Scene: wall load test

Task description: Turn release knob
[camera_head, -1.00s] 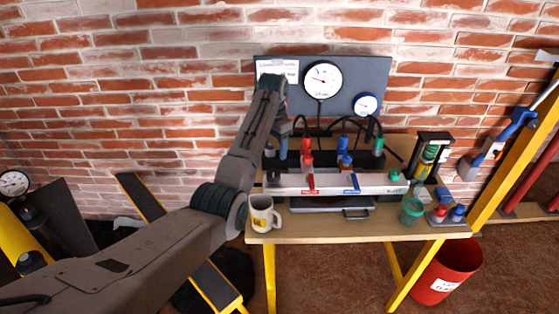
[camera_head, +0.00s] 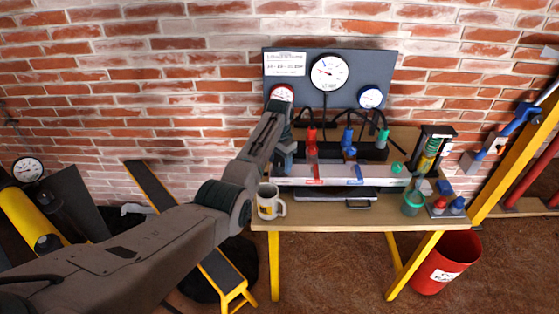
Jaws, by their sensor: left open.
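A light grey control block (camera_head: 340,175) lies along the bench, with a red lever (camera_head: 316,181), a blue lever (camera_head: 356,180) and a round green knob (camera_head: 397,168) at its right end. No knob label is readable, so I cannot tell which is the release knob. My left gripper (camera_head: 283,168) points down at the block's left end, below my dark forearm. It is open, and its fingers partly hide that end. I cannot tell whether they touch anything. My right gripper is out of view.
A mug (camera_head: 268,203) stands at the bench's front left corner, close under my arm. Red, blue and green hose fittings stand behind the block. A green-lidded jar (camera_head: 413,202) stands right. A gauge board (camera_head: 345,72) is behind. A red bin (camera_head: 447,262) is on the floor.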

